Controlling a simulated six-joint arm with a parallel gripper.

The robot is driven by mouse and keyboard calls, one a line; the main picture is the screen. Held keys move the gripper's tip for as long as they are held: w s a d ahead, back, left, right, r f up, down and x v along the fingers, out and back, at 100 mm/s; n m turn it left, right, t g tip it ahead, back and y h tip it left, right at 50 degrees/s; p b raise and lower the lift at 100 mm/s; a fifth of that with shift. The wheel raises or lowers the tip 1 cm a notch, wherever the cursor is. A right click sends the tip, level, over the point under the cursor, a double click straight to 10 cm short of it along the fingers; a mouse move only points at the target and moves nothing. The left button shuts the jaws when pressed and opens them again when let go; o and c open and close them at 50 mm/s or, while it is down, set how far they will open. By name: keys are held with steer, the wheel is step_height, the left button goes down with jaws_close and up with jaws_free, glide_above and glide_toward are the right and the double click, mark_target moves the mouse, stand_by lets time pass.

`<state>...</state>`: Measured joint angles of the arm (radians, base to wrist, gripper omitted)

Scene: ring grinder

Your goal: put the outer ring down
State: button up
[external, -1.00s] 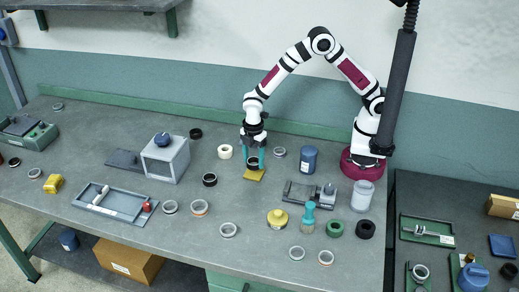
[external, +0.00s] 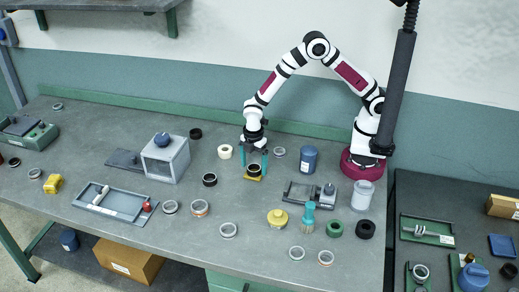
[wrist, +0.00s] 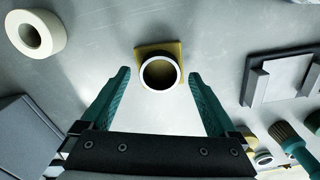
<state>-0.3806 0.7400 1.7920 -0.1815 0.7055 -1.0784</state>
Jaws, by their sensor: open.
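The outer ring (wrist: 160,73) lies on a small yellow pad (wrist: 145,49) on the bench, seen from above in the wrist view. Its rim is pale and its inside dark. In the external view the ring (external: 254,169) sits on the yellow pad (external: 253,178), below my gripper. My gripper (wrist: 158,78) is open, with its two teal fingers apart on either side of the ring. In the wrist view there is a gap between each finger and the ring. My gripper also shows in the external view (external: 254,161).
A cream tape roll (external: 225,152) and a black ring (external: 209,180) stand left of the pad. A grey fixture (external: 302,193) and a blue container (external: 309,159) are to the right. A grey box (external: 166,158) stands further left. Bare bench surrounds the pad.

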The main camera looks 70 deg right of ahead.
step_height(320, 180, up, 12)
steer(key=s+d+r+m, duration=0.7)
steer(key=s+d+m, duration=0.1)
steer(key=s+m, duration=0.15)
steer(key=s+d+m+y, duration=0.1)
steer(key=s+d+m, duration=0.2)
steer(key=s+m, duration=0.7)
steer(key=s, duration=0.5)
steer(key=shift+s+d+r+m+y, duration=0.2)
steer(key=shift+s+d+m+y, duration=0.15)
steer(key=shift+d+y, duration=0.05)
